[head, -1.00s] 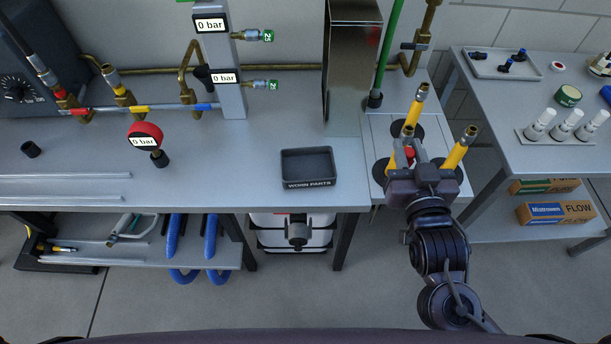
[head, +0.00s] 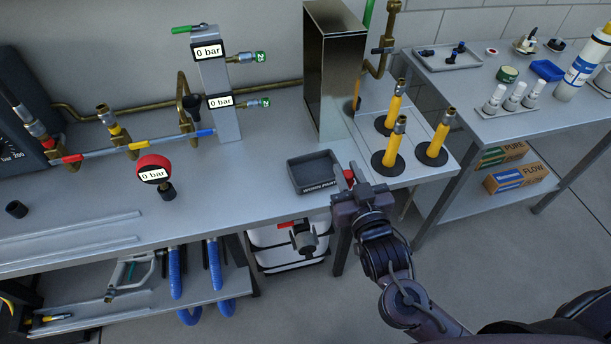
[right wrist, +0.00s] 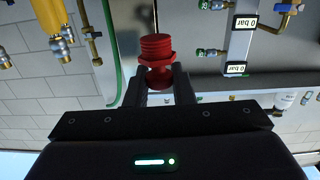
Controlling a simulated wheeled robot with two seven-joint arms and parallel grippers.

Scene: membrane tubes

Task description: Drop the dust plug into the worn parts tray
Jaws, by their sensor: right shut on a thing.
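The red dust plug (right wrist: 157,50) is held between the fingers of my right gripper (right wrist: 160,88) in the right wrist view. In the head view only a bit of the red plug (head: 349,175) shows between the fingers. The right gripper (head: 347,178) is just right of the worn parts tray (head: 312,188), near its right edge. The tray is a small dark rectangular tray labelled WORN PARTS at the bench's front edge, and it looks empty. My left gripper is not in view.
Yellow-bodied tubes (head: 397,140) stand on dark round bases at the bench's right end. A tall metal box (head: 334,70) stands behind the tray. A red-capped gauge (head: 154,170) stands left of the tray. A side table (head: 500,125) holds several small parts.

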